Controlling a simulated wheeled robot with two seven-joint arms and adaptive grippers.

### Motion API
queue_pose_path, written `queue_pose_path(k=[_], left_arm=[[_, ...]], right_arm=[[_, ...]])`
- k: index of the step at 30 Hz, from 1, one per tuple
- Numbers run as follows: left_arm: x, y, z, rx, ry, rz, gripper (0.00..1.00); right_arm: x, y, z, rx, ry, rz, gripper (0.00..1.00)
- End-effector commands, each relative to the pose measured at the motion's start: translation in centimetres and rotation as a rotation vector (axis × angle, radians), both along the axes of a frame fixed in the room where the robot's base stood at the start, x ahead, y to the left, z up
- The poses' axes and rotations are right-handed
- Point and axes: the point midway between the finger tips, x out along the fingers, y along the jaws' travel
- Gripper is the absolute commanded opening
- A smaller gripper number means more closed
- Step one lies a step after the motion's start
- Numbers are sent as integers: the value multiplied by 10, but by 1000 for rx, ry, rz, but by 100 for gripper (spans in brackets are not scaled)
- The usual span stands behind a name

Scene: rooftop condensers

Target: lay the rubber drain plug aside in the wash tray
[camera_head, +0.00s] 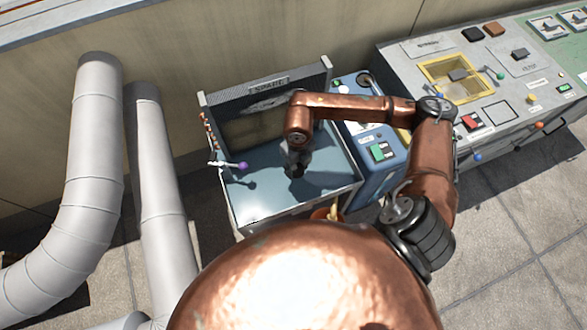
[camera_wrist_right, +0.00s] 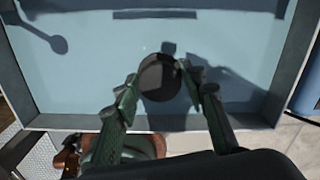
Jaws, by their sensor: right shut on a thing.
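The rubber drain plug (camera_wrist_right: 160,78) is a dark round piece between the fingertips of my right gripper (camera_wrist_right: 165,92) in the wrist view. My right gripper, also in the head view (camera_head: 295,170), is shut on it. The gripper points down over the blue-grey floor of the wash tray (camera_head: 258,204), inside the tray's walls. In the wrist view the tray floor (camera_wrist_right: 85,85) lies behind the plug, with shadows to the right of it. I cannot tell whether the plug touches the floor. The plug is hard to make out in the head view. My left gripper is not in view.
A lever with a purple knob (camera_head: 243,166) sticks out over the tray's left side. A blue box with a green switch (camera_head: 379,151) stands against the right side. Further right is a grey control panel (camera_head: 420,68). Large pipes (camera_head: 98,150) rise on the left. The tray floor looks clear.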

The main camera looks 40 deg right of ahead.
Motion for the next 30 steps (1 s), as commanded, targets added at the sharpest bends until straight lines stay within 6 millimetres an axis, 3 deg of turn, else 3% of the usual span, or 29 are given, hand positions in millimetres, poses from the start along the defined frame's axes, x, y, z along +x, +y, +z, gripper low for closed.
queue_pose_path(k=[10,16,28,29,30], left_arm=[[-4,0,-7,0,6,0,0],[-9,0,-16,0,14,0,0],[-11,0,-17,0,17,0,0],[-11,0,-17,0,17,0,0],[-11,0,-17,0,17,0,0]], right_arm=[[19,-6,-24,0,0,0,14],[20,-6,-54,0,1,0,14],[20,-6,-58,0,-1,1,14],[20,-6,-59,0,-1,1,39],[20,-6,-58,0,-1,1,42]])
